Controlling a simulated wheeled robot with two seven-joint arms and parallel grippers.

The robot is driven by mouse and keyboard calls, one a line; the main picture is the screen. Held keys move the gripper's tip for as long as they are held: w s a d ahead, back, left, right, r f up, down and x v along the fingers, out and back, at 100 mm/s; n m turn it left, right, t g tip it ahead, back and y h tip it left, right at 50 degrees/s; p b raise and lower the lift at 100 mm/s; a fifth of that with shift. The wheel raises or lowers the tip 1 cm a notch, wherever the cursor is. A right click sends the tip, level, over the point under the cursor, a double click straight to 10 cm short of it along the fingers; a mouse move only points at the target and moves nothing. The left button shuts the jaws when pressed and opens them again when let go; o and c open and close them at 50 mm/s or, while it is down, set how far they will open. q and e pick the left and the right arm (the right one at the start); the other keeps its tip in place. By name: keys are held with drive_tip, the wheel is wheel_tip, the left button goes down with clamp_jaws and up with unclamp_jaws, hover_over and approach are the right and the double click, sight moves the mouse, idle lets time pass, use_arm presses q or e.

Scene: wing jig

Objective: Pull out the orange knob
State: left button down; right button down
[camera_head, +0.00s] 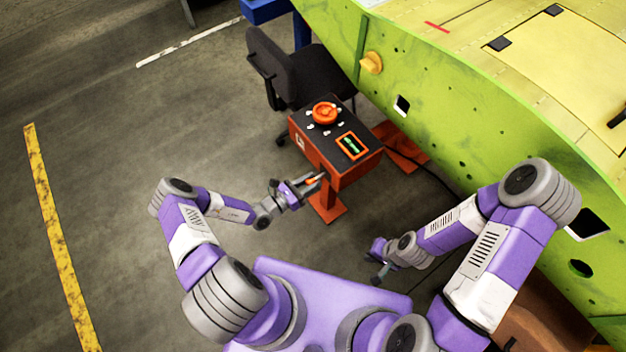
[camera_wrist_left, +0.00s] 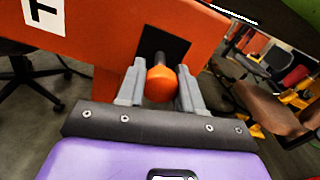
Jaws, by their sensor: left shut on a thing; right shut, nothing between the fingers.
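The orange knob (camera_wrist_left: 160,84) sits on a dark stem against a black plate on the side of the orange control box (camera_wrist_left: 112,50), between the fingers of my left gripper (camera_wrist_left: 160,88). My left gripper is shut on the knob. In the head view, my left gripper (camera_head: 314,181) reaches the near left side of the control box (camera_head: 310,145), and the knob shows only as a small orange spot (camera_head: 311,181). My right gripper (camera_head: 378,279) is shut and empty, low near my base, away from the box.
The box's black top carries a red-orange round dial (camera_head: 325,112) and a green-lit panel (camera_head: 350,146). A dark office chair (camera_head: 290,68) stands behind it. A large green wing panel (camera_head: 450,110) rises along the right. The floor at left is clear.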

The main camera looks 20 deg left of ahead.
use_arm(q)
drive_tip(key=c, duration=0.7)
unclamp_jaws()
drive_tip(key=shift+s+a, duration=0.1)
drive_tip(key=shift+s, duration=0.05)
drive_tip(key=shift+c, duration=0.2)
drive_tip(key=p+v, duration=0.1)
drive_tip(key=v, duration=0.6)
drive_tip(key=shift+s+a, duration=0.2)
drive_tip(key=shift+s, duration=0.05)
drive_tip(key=shift+d, duration=0.1)
drive_tip(key=s+d+m+g+h, duration=0.3)
drive_tip(key=s+d+m+g, duration=0.1)
drive_tip(key=d+m+g, duration=0.3)
drive_tip(key=s+d+m+g+y, duration=0.3)
drive_tip(key=s+m+g+y, duration=0.4)
drive_tip(key=s+m+g, duration=0.5)
drive_tip(key=w+r+m+t+y, duration=0.1)
drive_tip(key=m, duration=0.2)
drive_tip(key=w+r+m+t+y, duration=0.1)
drive_tip(key=m+t, duration=0.1)
drive_tip(key=m, duration=0.1)
drive_tip(key=w+r+m+t, duration=0.1)
drive_tip(key=m+t, duration=0.1)
drive_tip(key=m, duration=0.1)
drive_tip(key=shift+a+r+y, duration=0.1)
drive_tip(key=shift+r+y, duration=0.2)
drive_tip(key=shift+y, duration=0.1)
